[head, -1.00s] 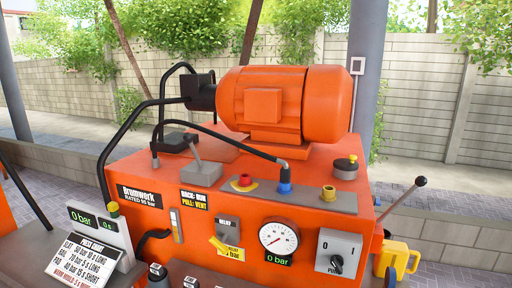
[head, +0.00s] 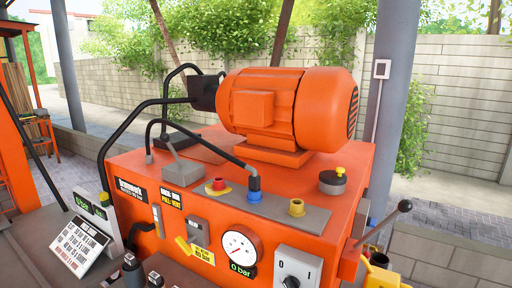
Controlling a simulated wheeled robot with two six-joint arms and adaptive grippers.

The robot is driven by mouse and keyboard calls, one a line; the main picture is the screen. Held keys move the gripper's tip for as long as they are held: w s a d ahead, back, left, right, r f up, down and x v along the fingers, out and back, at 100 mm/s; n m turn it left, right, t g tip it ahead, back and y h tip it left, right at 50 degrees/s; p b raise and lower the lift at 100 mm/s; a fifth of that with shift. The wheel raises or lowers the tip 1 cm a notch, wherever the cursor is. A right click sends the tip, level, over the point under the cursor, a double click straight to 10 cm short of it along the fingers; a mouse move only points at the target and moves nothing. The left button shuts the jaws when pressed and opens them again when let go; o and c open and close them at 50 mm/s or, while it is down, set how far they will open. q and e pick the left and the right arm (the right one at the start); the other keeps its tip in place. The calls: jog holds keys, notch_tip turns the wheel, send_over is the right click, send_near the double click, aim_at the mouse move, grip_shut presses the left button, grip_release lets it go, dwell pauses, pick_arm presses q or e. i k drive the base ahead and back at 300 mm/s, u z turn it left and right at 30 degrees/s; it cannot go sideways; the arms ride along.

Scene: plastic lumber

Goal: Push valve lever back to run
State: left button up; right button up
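The orange power unit (head: 285,225) fills the middle of the head view. On its top, at the left, is a grey valve block (head: 185,173) with a short grey lever (head: 169,146) rising from it. The lever leans up and to the left in the picture. A label (head: 172,198) on the front below it reads "BACK: RUN, PULL: VENT". A black hose passes close behind the lever to a blue fitting (head: 254,190). The round gauge (head: 239,248) has a display of 0 bar. Neither gripper is in view.
An orange motor (head: 290,107) stands behind the valve block. Red and yellow fittings sit right of it. A black-knobbed lever (head: 404,207) sticks out at the right side. A sign (head: 82,243) and a display stand at the left. A grey post (head: 395,80) rises behind.

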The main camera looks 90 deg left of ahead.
aim_at(165, 137)
jog(key=u, duration=0.05)
jog(key=i, duration=0.75)
jog(key=u, duration=0.2)
jog(key=k, duration=2.1)
jog(key=u, duration=0.45)
